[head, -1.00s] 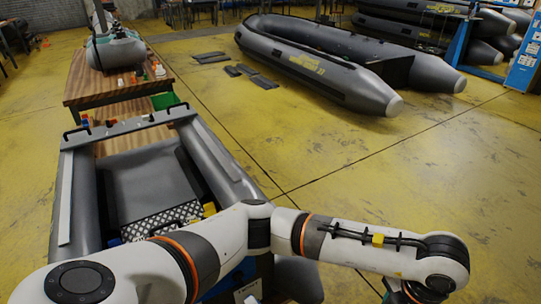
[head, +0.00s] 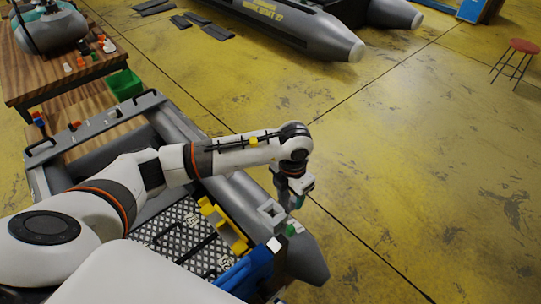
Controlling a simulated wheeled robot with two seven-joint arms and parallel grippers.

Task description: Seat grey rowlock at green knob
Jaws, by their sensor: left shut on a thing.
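My left gripper (head: 297,198) points down over the outer side of the boat's right tube, near its tapered end. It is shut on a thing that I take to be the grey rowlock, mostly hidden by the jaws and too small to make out. A green knob (head: 291,229) sits on top of the tube, just below and left of the gripper. A grey square piece with an opening (head: 271,211) is on the tube beside the knob. I cannot tell whether the held thing touches the tube. My right gripper is not in view.
The grey inflatable boat (head: 308,258) has a chequered floor (head: 170,226), a yellow bracket (head: 222,224) and a blue part (head: 250,270) inside its right tube. A wooden table (head: 38,83) with small parts and a green bin (head: 124,84) stand beyond.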

